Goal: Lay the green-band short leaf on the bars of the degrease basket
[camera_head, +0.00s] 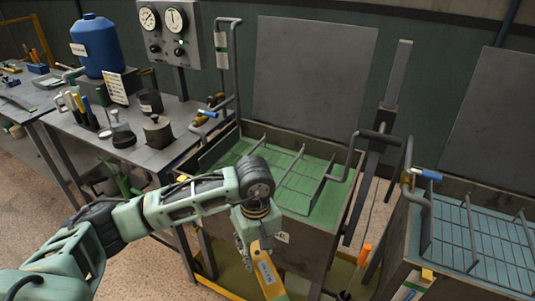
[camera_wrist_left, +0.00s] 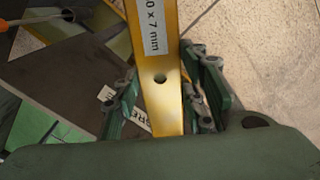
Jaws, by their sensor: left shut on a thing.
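My left gripper (camera_head: 250,236) is shut on a yellow leaf (camera_head: 268,272) with a white size label. The leaf hangs down from the fingers, in front of the front wall of a tank with green liquid. In the left wrist view the leaf (camera_wrist_left: 166,105) runs between the two fingers, with a round hole near the grip and "x 7 mm" on its label. I see no green band on its visible part. The green tank (camera_head: 325,242) has a wire basket with bars (camera_head: 296,166) in it; its front label is only partly readable. My right gripper is not in view.
A second tank (camera_head: 385,250) with blue liquid and a barred basket stands at the right. Bent pipe handles (camera_head: 350,160) rise beside the green tank. A bench (camera_head: 160,155) with bottles and tools is at the left. My left forearm covers the tank's near left corner.

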